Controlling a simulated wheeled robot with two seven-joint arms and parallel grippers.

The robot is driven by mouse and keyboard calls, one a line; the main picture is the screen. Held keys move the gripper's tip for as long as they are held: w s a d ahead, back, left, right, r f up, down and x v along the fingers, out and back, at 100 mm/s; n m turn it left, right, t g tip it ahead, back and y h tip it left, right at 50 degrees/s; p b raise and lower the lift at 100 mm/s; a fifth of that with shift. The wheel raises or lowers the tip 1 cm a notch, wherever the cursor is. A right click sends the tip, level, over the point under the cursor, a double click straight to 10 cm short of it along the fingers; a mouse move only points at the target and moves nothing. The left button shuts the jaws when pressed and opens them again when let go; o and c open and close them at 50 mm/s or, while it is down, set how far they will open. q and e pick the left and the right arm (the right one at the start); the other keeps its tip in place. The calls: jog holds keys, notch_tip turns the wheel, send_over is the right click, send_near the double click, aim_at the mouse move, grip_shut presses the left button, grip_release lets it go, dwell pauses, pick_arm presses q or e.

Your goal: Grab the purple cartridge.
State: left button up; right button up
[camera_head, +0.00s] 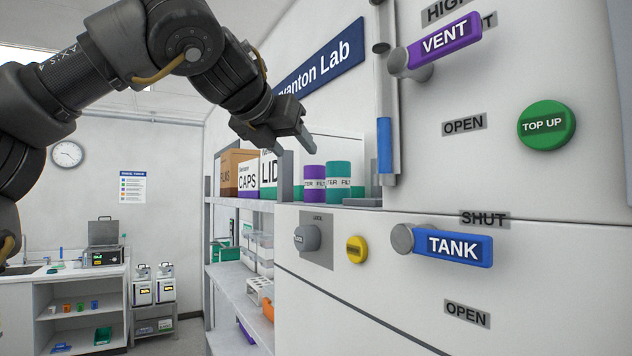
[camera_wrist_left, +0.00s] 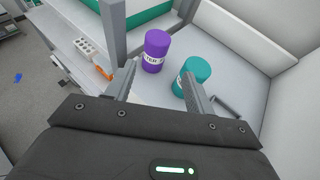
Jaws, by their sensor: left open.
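The purple cartridge (camera_head: 314,184) stands upright in the recess of the white cabinet, with a white label band. It also shows in the left wrist view (camera_wrist_left: 156,50), beyond and between my fingertips. A teal cartridge (camera_head: 339,182) stands just right of it; in the left wrist view this teal cartridge (camera_wrist_left: 191,75) is close to my right-hand finger. My left gripper (camera_head: 296,150) is open and empty, above and left of the purple cartridge in the head view. It also shows in the left wrist view (camera_wrist_left: 163,82). My right gripper is not in view.
The purple VENT handle (camera_head: 440,45) and blue TANK handle (camera_head: 450,246) stick out from the cabinet front. Boxes marked CAPS (camera_head: 248,178) and LID stand on the shelf to the left. A grey upright post (camera_wrist_left: 113,30) stands left of the purple cartridge in the wrist view.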

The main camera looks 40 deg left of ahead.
aim_at(310, 169)
pick_arm(q)
jog(key=x, duration=0.6)
jog(key=w+p, duration=0.1)
jog(key=w+a+p, duration=0.1)
jog(key=p, duration=0.1)
jog(key=shift+a+f, duration=0.1)
jog(key=shift+f, duration=0.2)
jog(key=p+x, duration=0.1)
jog(key=x, duration=0.1)
jog(key=shift+w+a+f, duration=0.1)
jog(key=shift+w+f, duration=0.05)
jog(key=shift+f, duration=0.1)
jog(key=shift+w+a+f, duration=0.1)
jog(key=shift+w+f, duration=0.05)
jog(key=shift+w, duration=0.05)
jog(key=shift+s, duration=0.3)
jog(key=shift+c, duration=1.1)
jog(key=shift+s+d, duration=0.1)
jog(key=shift+d, duration=0.15)
jog(key=shift+c, duration=1.2)
jog(key=shift+a, duration=0.1)
jog(key=c, duration=0.3)
